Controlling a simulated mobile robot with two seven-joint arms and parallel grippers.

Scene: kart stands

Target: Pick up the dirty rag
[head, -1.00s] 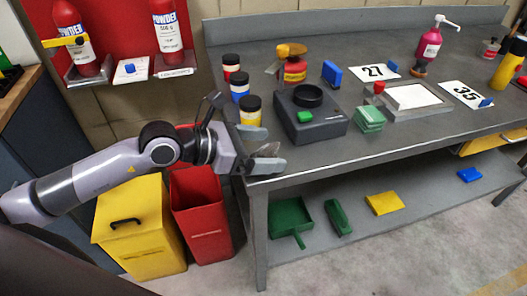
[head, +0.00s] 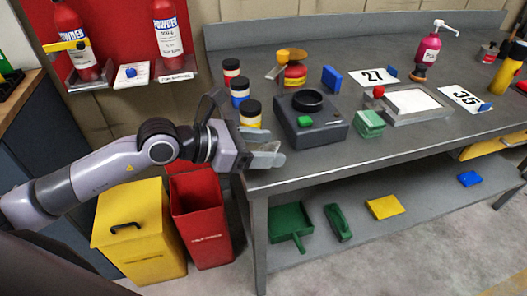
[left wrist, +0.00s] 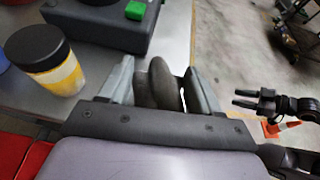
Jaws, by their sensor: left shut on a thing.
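The dirty rag (left wrist: 160,84) is a dark grey, bunched cloth between the fingers of my left gripper in the left wrist view. My left gripper (head: 270,154) is shut on it at the left front corner of the grey workbench (head: 350,165). In the head view the fingers hide most of the rag. I cannot tell whether the rag still touches the bench top. A dark gripper, which looks like my right one (left wrist: 236,97), shows at the right of the left wrist view, with its fingers apart and nothing between them.
Paint jars (head: 250,113) and a dark device with a green button (head: 310,118) stand close to the gripper on the bench. A yellow bin (head: 140,230) and a red bin (head: 200,220) stand below it. A green dustpan (head: 291,222) lies on the lower shelf.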

